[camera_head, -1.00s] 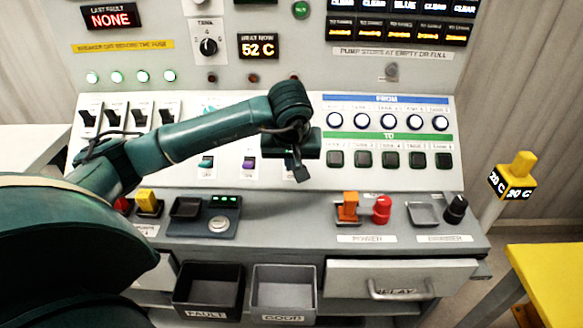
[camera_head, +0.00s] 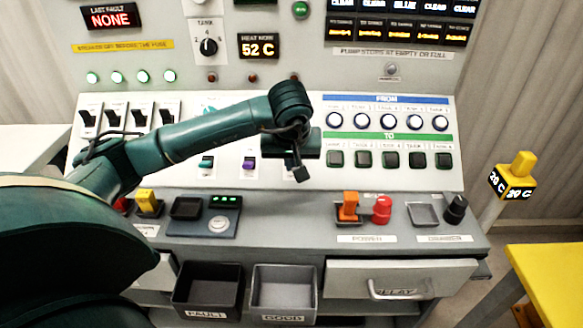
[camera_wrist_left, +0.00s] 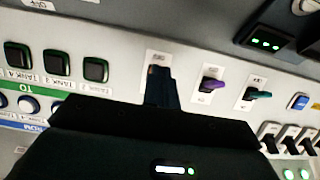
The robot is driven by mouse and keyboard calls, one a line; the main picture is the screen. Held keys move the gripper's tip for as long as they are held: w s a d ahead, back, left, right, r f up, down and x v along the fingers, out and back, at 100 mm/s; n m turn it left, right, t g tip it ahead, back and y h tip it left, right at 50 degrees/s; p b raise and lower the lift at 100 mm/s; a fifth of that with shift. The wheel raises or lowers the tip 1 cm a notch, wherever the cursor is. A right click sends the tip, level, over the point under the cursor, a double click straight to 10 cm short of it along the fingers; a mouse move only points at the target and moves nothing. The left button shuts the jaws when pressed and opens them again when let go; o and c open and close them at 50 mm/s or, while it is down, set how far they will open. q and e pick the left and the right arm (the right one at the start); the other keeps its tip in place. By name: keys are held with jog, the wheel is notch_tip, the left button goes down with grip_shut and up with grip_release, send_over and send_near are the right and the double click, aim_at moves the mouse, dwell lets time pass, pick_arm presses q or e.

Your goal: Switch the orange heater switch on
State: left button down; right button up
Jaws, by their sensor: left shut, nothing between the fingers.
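My left gripper (camera_head: 300,174) is shut and empty, in front of the sloped panel at the right end of a short row of toggle switches. Its shut fingers (camera_wrist_left: 162,90) cover the third switch place in the left wrist view. The purple one (camera_wrist_left: 211,85) and teal one (camera_wrist_left: 258,94) also show in the left wrist view.
An orange switch (camera_head: 348,206) and a red knob (camera_head: 381,210) stand on the lower ledge by the POWER label. Green-framed black buttons (camera_head: 363,160) lie right of the gripper. The heat display (camera_head: 258,46) reads 52 C. Black rocker switches (camera_head: 115,116) are at the left.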

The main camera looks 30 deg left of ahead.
pick_arm(q)
jog(key=shift+f, duration=0.15)
jog(key=shift+f+b, duration=1.45)
jog(key=shift+f, duration=0.05)
jog(key=shift+w+a+r, duration=0.2)
jog(key=shift+w+a, duration=0.15)
jog(key=shift+w, duration=0.25)
jog(key=shift+w+a+r, duration=0.2)
jog(key=shift+w+a, duration=0.15)
jog(key=shift+w, duration=0.2)
jog(key=shift+s+d+r+p, duration=0.25)
jog(key=shift+s+r+p, duration=0.05)
jog(key=shift+s, duration=0.15)
jog(key=shift+s+d+r+p, duration=0.25)
jog(key=shift+s+p, duration=0.05)
jog(key=shift+s, duration=0.1)
jog(key=shift+s+d+r+p, duration=0.2)
jog(key=shift+s+d+r, duration=0.1)
jog(key=shift+s, duration=0.15)
jog(key=shift+s+d+r+p, duration=0.15)
jog(key=shift+s+d, duration=0.1)
jog(key=shift+s, duration=0.2)
jog(key=p+v, duration=0.4)
jog(key=v, duration=0.3)
jog(key=shift+w+a+r+p, duration=0.15)
jog(key=shift+w+r+p, duration=0.15)
jog(key=shift+w, duration=0.05)
